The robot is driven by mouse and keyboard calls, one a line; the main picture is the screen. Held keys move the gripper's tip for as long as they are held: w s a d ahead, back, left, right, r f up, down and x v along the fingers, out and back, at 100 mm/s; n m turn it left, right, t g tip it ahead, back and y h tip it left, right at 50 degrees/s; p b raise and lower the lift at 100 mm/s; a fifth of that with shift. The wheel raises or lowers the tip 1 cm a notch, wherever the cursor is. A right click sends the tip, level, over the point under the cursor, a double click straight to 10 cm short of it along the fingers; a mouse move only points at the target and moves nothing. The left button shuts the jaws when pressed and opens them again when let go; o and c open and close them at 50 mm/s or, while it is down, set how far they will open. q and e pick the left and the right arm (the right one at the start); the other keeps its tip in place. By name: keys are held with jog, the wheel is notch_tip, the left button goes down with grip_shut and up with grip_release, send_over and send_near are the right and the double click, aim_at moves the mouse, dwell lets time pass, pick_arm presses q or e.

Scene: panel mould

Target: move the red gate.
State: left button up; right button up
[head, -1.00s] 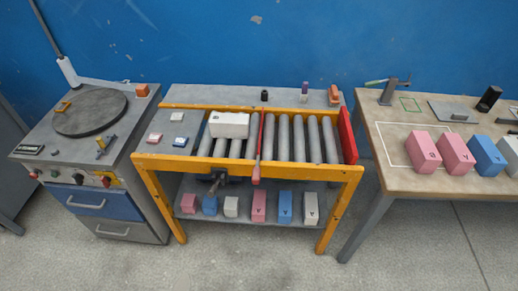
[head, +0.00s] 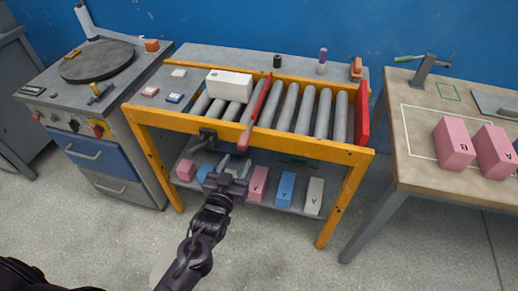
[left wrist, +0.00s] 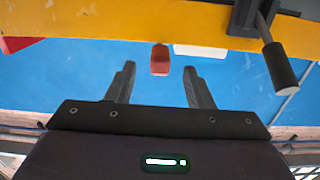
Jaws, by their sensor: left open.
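The red gate (head: 258,108) is a narrow red bar lying across the grey rollers of the yellow-framed conveyor. Its handle end (head: 245,140) sticks out over the front rail. A long white box (head: 229,86) lies on the rollers to its left. My left gripper (head: 236,160) is open and empty, in front of and below the handle end, apart from it. In the left wrist view, a red block-like end (left wrist: 160,60), apparently the handle, appears between the two open fingers, beyond their tips. My right gripper is not in view.
A black clamp-like part (head: 207,136) sits on the yellow front rail (head: 300,143), left of the gate. Several pink, blue and white blocks stand on the lower shelf (head: 240,201). A red end plate (head: 362,115) closes the right end. A wooden table (head: 410,172) stands to the right.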

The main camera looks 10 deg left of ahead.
aim_at(241, 148)
pick_arm(q)
jog(key=shift+w+r, duration=0.4)
jog(key=shift+w, duration=0.25)
jog(key=shift+w+r, duration=0.4)
jog(key=shift+w, duration=0.2)
jog(key=w, duration=0.4)
jog(key=shift+w+f+p, duration=0.15)
jog(key=shift+w+p, duration=0.2)
jog(key=shift+w, duration=0.05)
jog(key=shift+w+d, duration=0.1)
jog(key=shift+w, duration=0.25)
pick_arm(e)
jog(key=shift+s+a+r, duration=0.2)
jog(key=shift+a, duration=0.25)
pick_arm(q)
jog(key=shift+c, duration=0.5)
grip_shut()
